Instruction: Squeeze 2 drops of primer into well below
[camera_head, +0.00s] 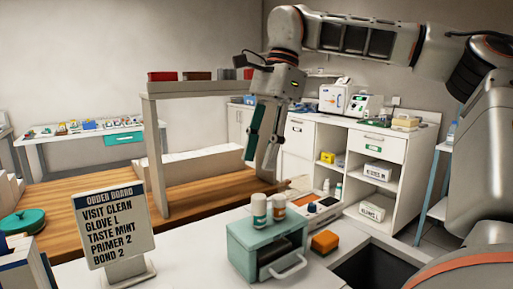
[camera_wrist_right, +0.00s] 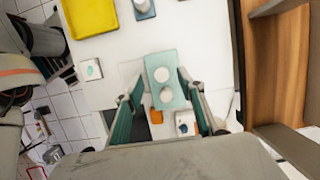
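I cannot read which holds primer. In the right wrist view they show from above as two pale round tops (camera_wrist_right: 162,75) (camera_wrist_right: 166,95) on the teal box (camera_wrist_right: 164,56). My right gripper (camera_head: 261,166) is open and empty, pointing down above and behind the bottles; its fingers stand apart in the wrist view (camera_wrist_right: 163,118). A small tray (camera_head: 318,205) lies right of the bottles; I cannot make out a well. My left gripper is not in view.
An order board (camera_head: 111,225) reads "PRIMER 2" and "BOND 2". An orange block (camera_head: 324,242) sits right of the teal box, near a dark opening (camera_head: 372,273). A wooden counter with a raised shelf (camera_head: 205,89) stands behind left. A yellow tray (camera_wrist_right: 90,17) shows in the wrist view.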

